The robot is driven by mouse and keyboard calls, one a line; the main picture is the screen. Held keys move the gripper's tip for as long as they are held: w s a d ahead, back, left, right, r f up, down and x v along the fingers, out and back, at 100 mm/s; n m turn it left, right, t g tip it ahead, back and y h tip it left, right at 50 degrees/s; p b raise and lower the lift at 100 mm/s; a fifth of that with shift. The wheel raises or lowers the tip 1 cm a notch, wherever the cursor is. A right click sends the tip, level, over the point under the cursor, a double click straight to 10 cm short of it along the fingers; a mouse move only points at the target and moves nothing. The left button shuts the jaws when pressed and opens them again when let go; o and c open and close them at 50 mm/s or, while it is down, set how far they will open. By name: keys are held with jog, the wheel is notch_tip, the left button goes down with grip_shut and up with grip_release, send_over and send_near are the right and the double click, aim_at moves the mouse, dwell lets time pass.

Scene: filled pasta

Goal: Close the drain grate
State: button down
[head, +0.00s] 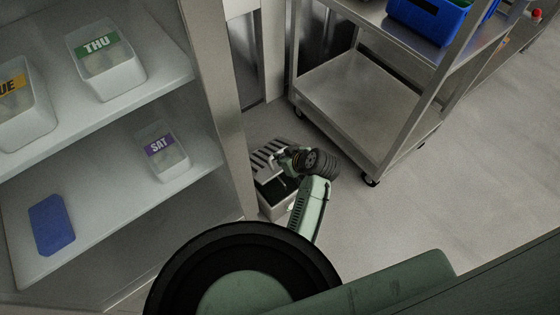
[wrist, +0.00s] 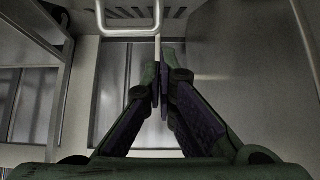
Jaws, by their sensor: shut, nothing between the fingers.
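The drain grate (head: 268,156) is a slatted metal lid at the foot of the shelf unit. It stands tilted up over a pale drain box (head: 278,208) whose dark opening shows below it. My gripper is down beside the grate in the head view, its fingers mostly hidden by my wrist. In the wrist view my gripper (wrist: 161,82) is shut and empty. A bent metal bar (wrist: 130,33) is at the top of that view, just beyond the fingertips, with slots of the grate (wrist: 124,12) behind it. I cannot tell whether the fingers touch the bar.
A shelf unit on the left holds labelled bins, such as the THU bin (head: 105,64) and SAT bin (head: 163,152), and a blue block (head: 51,224). A metal cart (head: 355,95) with a blue crate (head: 430,18) stands right of the drain. The floor (head: 440,210) at right is clear.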

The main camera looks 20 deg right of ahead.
send_over(278, 174)
jog(key=w+a, duration=0.1)
jog(key=w, duration=0.2)
notch_tip(278, 174, down, 6)
jog(key=shift+r, duration=0.2)
jog(key=shift+s+d+f+p, duration=0.2)
jog(key=shift+s+f, duration=0.2)
jog(key=shift+f, duration=0.15)
jog(key=shift+s+d+f+p, duration=0.1)
jog(key=shift+s+f+p, duration=0.05)
jog(key=shift+s+f, duration=0.6)
jog(key=shift+f, duration=0.3)
jog(key=s+f, duration=0.1)
jog(key=s+d+f+b, duration=0.1)
jog(key=shift+f+b, duration=0.3)
jog(key=shift+f, duration=0.1)
